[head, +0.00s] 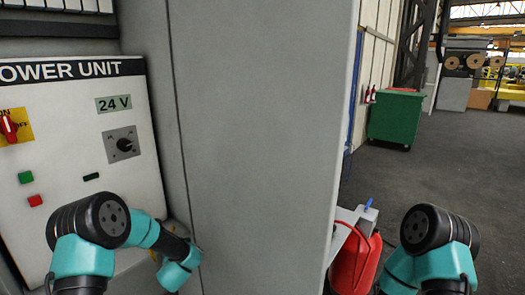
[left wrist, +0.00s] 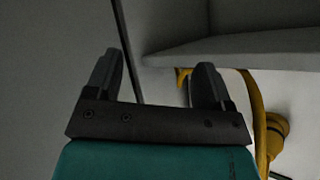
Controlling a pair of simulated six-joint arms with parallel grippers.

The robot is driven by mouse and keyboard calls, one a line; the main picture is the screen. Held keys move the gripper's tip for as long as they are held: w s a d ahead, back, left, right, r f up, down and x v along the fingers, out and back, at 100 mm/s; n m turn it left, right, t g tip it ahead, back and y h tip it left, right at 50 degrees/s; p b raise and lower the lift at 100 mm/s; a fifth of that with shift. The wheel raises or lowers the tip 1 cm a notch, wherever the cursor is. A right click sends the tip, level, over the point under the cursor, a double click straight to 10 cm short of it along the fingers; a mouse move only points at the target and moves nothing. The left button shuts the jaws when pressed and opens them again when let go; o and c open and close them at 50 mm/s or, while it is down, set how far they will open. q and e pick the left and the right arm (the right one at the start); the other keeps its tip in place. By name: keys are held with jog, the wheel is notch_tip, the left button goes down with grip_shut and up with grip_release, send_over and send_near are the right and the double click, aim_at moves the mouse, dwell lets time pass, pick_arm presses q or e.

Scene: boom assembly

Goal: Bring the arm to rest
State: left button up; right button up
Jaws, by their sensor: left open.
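My left gripper (left wrist: 155,78) shows in the left wrist view with its two dark fingers apart and nothing between them. In the head view my left arm (head: 108,235) is bent in front of the lower part of the power unit (head: 75,160), and its gripper cannot be made out there. My right arm (head: 435,245) shows at the lower right of the head view. Its gripper is outside the picture.
A grey panel (head: 260,130) stands upright between the arms. A red object (head: 354,262) sits by my right arm. A yellow curved part (left wrist: 262,125) lies beyond my left gripper. A green bin (head: 395,118) stands far back on open floor.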

pick_arm(q)
jog(key=s+d+f+n+g+h, duration=0.1)
jog(key=s+f, duration=0.4)
jog(key=s, duration=0.7)
jog(key=s+d+f+g+h, duration=0.4)
jog(key=s+d+f+g, duration=0.1)
jog(key=s, duration=0.7)
jog(key=s+d+f+n+g+h, duration=0.1)
jog(key=s+d+f+g, duration=0.3)
jog(key=s, duration=0.8)
jog(key=shift+s+f+n+g+h, duration=0.35)
jog(key=shift+f+h, duration=0.2)
jog(key=shift+h, duration=0.35)
jog(key=shift+c, duration=0.2)
